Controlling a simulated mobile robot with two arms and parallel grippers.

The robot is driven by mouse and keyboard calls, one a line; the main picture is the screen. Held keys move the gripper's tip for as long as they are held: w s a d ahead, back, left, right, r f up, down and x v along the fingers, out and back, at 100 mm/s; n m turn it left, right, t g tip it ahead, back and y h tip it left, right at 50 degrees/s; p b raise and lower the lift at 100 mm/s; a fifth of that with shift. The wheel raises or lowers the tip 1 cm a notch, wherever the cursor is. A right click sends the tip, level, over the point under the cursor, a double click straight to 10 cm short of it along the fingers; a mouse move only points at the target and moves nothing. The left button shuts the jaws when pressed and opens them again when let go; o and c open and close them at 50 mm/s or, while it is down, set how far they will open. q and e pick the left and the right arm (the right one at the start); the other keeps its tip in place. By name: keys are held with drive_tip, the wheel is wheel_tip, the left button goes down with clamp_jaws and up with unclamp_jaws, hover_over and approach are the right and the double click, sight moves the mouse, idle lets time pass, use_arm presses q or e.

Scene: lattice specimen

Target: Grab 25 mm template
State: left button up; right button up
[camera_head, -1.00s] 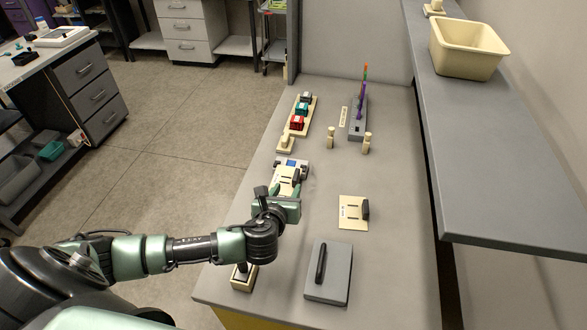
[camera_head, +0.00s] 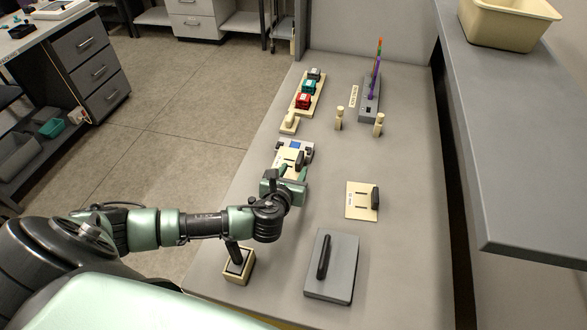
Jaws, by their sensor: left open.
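Two cream plates with black handles are on the bench, and their small print is too small to read, so I cannot tell which is the 25 mm template. One plate (camera_head: 286,160) lies at the far side of my left gripper, by a device with a blue display (camera_head: 295,146). The other plate (camera_head: 357,209) lies flat to the right, its dark handle upright on its right side. My right gripper is out of view.
A grey block with a black handle (camera_head: 343,275) lies near the front. A cream holder (camera_head: 238,276) stands below my arm. Two cream pegs and a grey rack (camera_head: 366,108) stand farther back. A tray of coloured blocks (camera_head: 296,109) is back left. A shelf (camera_head: 500,150) overhangs the right.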

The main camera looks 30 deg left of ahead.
sight(297, 165)
use_arm(q)
drive_tip(key=shift+w+f, duration=0.1)
drive_tip(key=shift+w, duration=0.2)
drive_tip(key=shift+w+a+f, duration=0.1)
drive_tip(key=shift+w, duration=0.1)
drive_tip(key=b+x, duration=0.4)
drive_tip(key=shift+w+a+f+b, duration=0.1)
drive_tip(key=shift+w+f+b, duration=0.15)
drive_tip(key=shift+w+b, duration=0.1)
drive_tip(key=shift+w+a, duration=0.1)
drive_tip(key=shift+w, duration=0.35)
drive_tip(key=shift+s+r, duration=0.1)
drive_tip(key=shift+c, duration=0.7)
clamp_jaws()
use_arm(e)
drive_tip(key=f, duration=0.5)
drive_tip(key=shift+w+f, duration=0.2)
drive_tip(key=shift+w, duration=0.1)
